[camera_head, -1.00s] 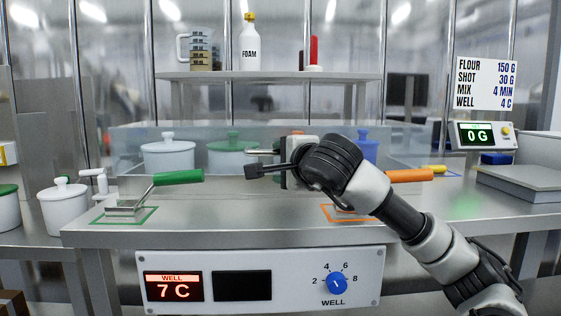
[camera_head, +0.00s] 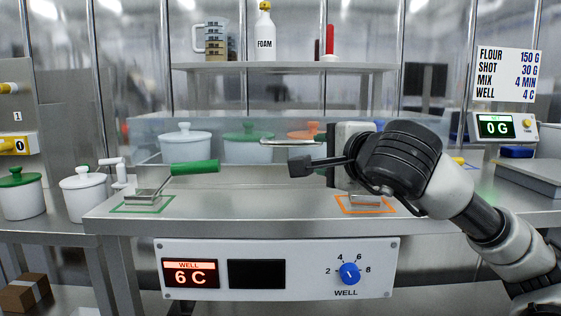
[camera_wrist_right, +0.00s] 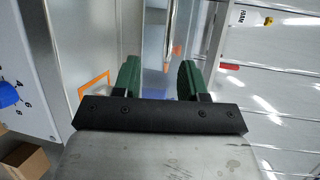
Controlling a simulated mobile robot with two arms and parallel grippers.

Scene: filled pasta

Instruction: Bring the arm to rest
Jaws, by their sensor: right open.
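My right gripper (camera_head: 302,167) is in the head view, raised above the counter in front of the clear bin. Its arm comes in from the lower right. In the right wrist view the gripper (camera_wrist_right: 158,82) has two green fingers well apart, with nothing held between them. A pale rod (camera_head: 290,143) shows beside the hand; I cannot tell what it belongs to. My left gripper is not in view.
Lidded pots (camera_head: 186,146) stand behind. The well panel (camera_head: 275,250) reads 6 C. A scale display (camera_head: 497,126) is at right.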

